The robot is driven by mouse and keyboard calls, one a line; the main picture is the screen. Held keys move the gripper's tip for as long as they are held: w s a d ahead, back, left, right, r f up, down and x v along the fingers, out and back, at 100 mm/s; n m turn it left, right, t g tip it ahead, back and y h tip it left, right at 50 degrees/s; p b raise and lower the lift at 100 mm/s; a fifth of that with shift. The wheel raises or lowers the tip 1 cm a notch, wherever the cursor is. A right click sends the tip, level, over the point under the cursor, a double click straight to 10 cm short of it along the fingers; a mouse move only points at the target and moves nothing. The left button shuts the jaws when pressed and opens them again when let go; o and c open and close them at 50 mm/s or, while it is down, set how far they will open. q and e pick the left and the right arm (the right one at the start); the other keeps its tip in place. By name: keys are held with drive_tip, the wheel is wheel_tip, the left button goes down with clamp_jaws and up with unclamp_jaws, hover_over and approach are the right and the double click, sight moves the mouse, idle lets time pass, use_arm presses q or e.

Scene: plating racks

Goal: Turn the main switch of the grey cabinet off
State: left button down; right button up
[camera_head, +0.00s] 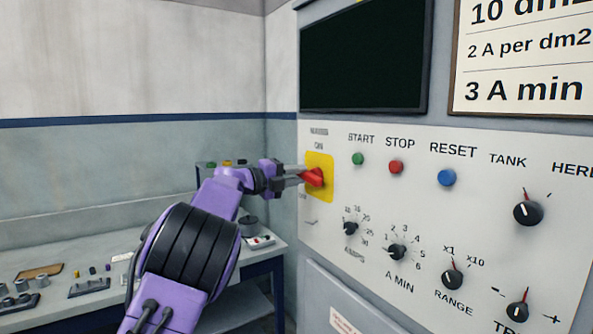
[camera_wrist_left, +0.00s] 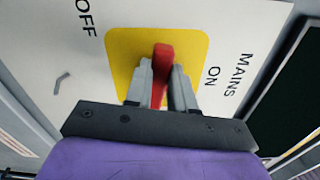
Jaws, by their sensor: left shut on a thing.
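The main switch is a red handle (camera_head: 313,177) on a yellow square plate (camera_head: 327,190) on the grey cabinet's white panel. It also shows in the left wrist view as a red handle (camera_wrist_left: 162,62) on the yellow plate (camera_wrist_left: 190,42). My left gripper (camera_head: 302,176) is shut on the red handle, with one grey finger on each side of it. The words MAINS and ON stand above the plate in the head view. The wrist view shows ON at right and OFF at upper left. Fingers and wrist hide part of the handle and plate. My right gripper is out of view.
Green START (camera_head: 358,159), red STOP (camera_head: 396,167) and blue RESET (camera_head: 447,178) buttons sit right of the switch. Several black knobs, including the amps knob (camera_head: 350,228), lie below. A dark screen (camera_head: 364,55) is above. A bench (camera_head: 120,262) with small items stands at left.

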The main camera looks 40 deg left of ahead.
use_arm(q)
drive_tip(key=shift+f+n+p, duration=0.15)
drive_tip(key=shift+n+p, duration=0.2)
drive_tip(key=shift+n, duration=0.65)
drive_tip(key=c, duration=1)
unclamp_jaws()
drive_tip(key=shift+a+f, duration=0.1)
drive_tip(key=shift+o, duration=0.2)
drive_tip(key=shift+s+a, duration=0.1)
drive_tip(key=shift+s, duration=0.05)
drive_tip(key=b+v, duration=0.5)
drive_tip(key=v, duration=0.5)
drive_tip(key=shift+b, duration=0.35)
drive_tip(key=shift+a, duration=0.1)
